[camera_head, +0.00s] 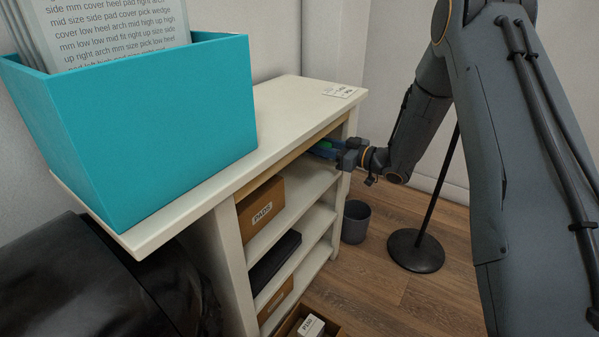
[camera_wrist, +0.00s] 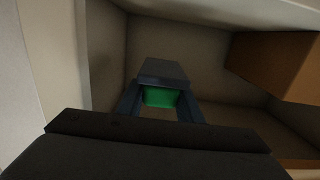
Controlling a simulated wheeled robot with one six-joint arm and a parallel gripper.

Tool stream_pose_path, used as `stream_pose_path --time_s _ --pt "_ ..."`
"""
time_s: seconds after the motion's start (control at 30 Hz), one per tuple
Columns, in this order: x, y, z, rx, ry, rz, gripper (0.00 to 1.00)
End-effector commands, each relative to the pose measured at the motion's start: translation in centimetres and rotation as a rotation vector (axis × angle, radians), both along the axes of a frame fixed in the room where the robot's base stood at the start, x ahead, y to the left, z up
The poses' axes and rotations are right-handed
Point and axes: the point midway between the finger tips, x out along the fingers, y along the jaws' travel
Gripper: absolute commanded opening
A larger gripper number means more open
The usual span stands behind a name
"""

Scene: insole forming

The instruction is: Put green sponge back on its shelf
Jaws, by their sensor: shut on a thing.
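The green sponge (camera_wrist: 160,97) is between the fingers of my gripper (camera_wrist: 160,108) in the wrist view, inside a shelf compartment. My gripper is shut on it. In the head view, my gripper (camera_head: 335,152) reaches into the top compartment of the white shelf unit (camera_head: 300,98) from its open right side, and a small bit of green (camera_head: 326,145) shows there. A dark grey block-like shape (camera_wrist: 162,72) sits just beyond the sponge in the wrist view. I cannot tell whether the sponge touches the shelf board.
A brown box labelled PADS (camera_head: 261,208) stands in the same compartment, nearer the camera; a brown box (camera_wrist: 275,62) shows at right in the wrist view. A teal box (camera_head: 150,125) with papers stands on top. A grey bin (camera_head: 356,222) and a stand base (camera_head: 416,251) are on the floor.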

Motion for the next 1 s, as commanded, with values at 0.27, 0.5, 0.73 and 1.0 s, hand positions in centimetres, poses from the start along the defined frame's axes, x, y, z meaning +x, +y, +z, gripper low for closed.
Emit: stream_pose_path --time_s 0.27,0.5,0.73,1.0 --pt "0.0 0.1 -4.2 0.002 0.001 0.001 0.11" --pt "0.0 0.1 -7.2 0.001 0.002 0.0 0.11" --pt "0.0 0.1 -7.6 0.001 0.001 0.0 0.11" --pt "0.0 0.1 -7.8 0.001 0.001 0.0 0.41"
